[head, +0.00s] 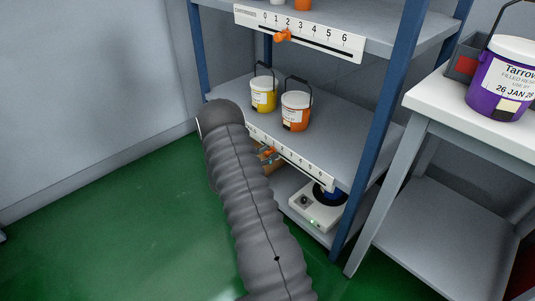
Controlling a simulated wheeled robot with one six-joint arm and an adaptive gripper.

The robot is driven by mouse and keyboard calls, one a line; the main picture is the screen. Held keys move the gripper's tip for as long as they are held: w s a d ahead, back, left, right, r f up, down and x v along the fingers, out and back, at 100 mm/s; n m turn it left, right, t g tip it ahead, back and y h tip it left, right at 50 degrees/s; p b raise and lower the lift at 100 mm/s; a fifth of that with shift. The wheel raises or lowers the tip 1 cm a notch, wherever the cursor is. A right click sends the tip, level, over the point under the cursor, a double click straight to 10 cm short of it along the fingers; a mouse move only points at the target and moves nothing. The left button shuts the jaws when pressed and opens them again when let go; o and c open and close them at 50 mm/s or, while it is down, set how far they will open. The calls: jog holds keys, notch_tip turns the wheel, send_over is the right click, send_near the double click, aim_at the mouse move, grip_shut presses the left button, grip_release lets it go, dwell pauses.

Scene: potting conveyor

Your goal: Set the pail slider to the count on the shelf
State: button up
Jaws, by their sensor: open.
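The upper shelf carries a scale plate (352,41) numbered 0 to 6. Its orange slider (283,35) sits at about 2. The middle shelf (350,145) holds a yellow pail (263,97) and an orange pail (295,113), both upright with dark handles. A second scale plate (312,175) runs along that shelf's front edge, its left part hidden by my arm. An orange piece (268,153) shows beside my arm at this plate, probably its slider; I cannot read its number. My gripper is out of sight; only my grey sleeved arm shows, in front of the shelf.
A white device with a dark round top (318,207) stands on the bottom shelf. A table (465,105) at right bears a purple pail (500,85) and a grey bin (466,58). The green floor at left is clear.

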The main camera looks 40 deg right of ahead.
grip_shut()
jog(key=shift+s, duration=0.1)
dwell(0.3)
